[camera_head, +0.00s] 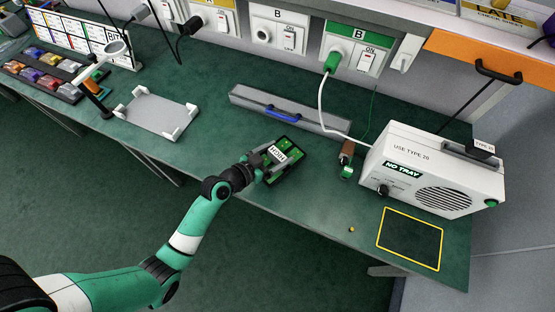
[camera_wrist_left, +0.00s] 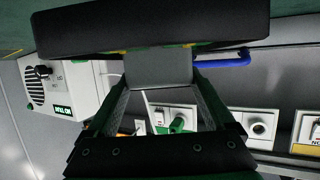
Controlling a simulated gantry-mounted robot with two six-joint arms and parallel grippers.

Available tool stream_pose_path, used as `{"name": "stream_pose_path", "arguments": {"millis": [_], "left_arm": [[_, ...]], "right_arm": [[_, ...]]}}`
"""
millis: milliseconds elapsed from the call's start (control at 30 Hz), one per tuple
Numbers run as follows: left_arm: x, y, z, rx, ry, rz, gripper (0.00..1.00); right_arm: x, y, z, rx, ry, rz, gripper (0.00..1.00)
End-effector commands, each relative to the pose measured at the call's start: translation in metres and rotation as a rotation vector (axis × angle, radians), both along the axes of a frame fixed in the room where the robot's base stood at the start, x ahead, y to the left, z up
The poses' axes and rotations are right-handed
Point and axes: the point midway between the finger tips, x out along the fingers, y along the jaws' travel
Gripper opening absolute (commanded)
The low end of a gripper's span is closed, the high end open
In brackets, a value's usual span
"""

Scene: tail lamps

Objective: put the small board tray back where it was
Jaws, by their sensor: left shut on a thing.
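The small board tray (camera_head: 291,167) is black with green boards and a white label in it. It is at the middle of the green bench near its front edge. My left gripper (camera_head: 263,166) is shut on the near left side of the tray. In the left wrist view the tray (camera_wrist_left: 150,28) is a dark bar across the top, with the gripper fingers (camera_wrist_left: 160,72) reaching to it. I cannot tell whether the tray touches the bench. My right gripper is not in view.
A yellow-outlined rectangle (camera_head: 409,240) is empty at the bench's right end. A white box (camera_head: 425,170) labelled "NO TRAY" stands behind it. A long grey case (camera_head: 280,112) with a blue handle lies behind the tray. A grey stand (camera_head: 157,113) is at left.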

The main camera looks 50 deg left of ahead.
Motion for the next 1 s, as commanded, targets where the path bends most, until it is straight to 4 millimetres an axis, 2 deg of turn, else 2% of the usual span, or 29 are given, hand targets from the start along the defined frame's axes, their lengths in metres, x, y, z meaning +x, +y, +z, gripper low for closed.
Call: {"name": "stream_pose_path", "arguments": {"millis": [67, 233, 500, 633, 667, 700, 733, 1000], "left_arm": [[0.003, 0.002, -0.005, 0.0, -0.002, 0.001, 0.06], [0.004, 0.003, -0.035, 0.0, 0.0, 0.001, 0.06], [0.004, 0.003, -0.035, 0.002, -0.002, 0.002, 0.06], [0.004, 0.003, -0.04, 0.0, -0.002, 0.001, 0.06], [0.004, 0.003, -0.039, 0.0, 0.0, 0.001, 0.91], [0.004, 0.003, -0.038, 0.0, 0.0, 0.001, 0.98], [0.004, 0.003, -0.038, 0.0, 0.0, 0.001, 1.0], [0.004, 0.003, -0.035, 0.0, 0.0, 0.001, 1.0]], "right_arm": [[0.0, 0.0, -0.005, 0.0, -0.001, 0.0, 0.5], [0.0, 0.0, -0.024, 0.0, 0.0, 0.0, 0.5], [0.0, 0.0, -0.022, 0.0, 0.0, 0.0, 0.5], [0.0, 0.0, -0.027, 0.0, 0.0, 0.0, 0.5], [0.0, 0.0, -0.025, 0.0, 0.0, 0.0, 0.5], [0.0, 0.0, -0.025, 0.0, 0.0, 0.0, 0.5], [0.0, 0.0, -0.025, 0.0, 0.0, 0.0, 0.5], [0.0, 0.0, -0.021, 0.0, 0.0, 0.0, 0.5]]}}
